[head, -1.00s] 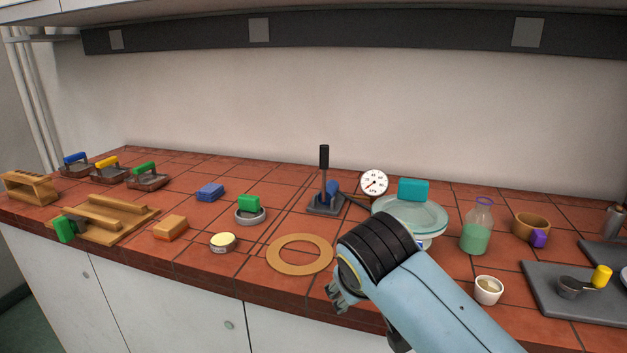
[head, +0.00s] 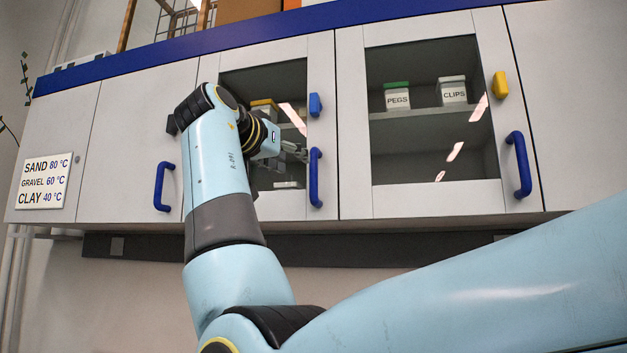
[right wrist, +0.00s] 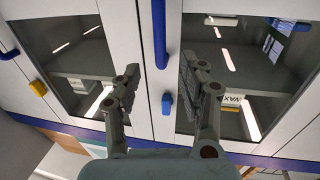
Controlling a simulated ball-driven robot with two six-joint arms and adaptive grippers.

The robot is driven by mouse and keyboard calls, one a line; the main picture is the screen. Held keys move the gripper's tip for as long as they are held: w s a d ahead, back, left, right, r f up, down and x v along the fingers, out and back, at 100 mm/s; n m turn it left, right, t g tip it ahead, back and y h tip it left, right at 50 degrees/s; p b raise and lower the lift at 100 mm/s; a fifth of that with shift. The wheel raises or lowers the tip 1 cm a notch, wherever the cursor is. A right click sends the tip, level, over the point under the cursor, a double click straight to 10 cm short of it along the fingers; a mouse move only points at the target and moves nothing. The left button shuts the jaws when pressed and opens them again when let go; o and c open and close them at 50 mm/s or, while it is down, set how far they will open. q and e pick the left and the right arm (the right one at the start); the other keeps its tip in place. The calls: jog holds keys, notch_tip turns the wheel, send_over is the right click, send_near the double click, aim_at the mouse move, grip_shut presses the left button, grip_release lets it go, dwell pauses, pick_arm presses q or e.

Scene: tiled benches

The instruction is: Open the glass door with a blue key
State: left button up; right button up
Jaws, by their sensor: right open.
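Two glass doors are in the wall cabinet. The left glass door (head: 282,206) has a blue key (head: 315,104) on its right frame, above a blue bar handle (head: 316,178). The right glass door (head: 437,198) has a yellow key (head: 500,85). My right gripper (head: 298,152) is open beside the blue handle, in front of the left glass. In the right wrist view the picture is upside down: the blue handle (right wrist: 159,30) and blue key (right wrist: 167,104) appear between the spread fingers (right wrist: 158,78). Contact with the handle cannot be told. My left gripper is not in view.
Behind the right glass stand boxes labelled PEGS (head: 397,98) and CLIPS (head: 453,92). A solid door with a blue handle (head: 161,187) and a temperature sign (head: 43,181) is at the left. My right arm covers part of the left glass door.

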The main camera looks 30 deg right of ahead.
aim_at(312, 167)
jog(key=p+x, duration=0.2)
jog(key=x, duration=0.3)
jog(key=p+x, duration=0.1)
jog(key=x, duration=0.3)
jog(key=shift+w+d+r+p, duration=0.15)
jog(key=shift+d+r+p, duration=0.05)
jog(key=shift+d+p, duration=0.15)
jog(key=shift+w+d+f, duration=0.15)
jog(key=shift+w+d, duration=0.15)
jog(key=shift+d, duration=0.15)
grip_shut()
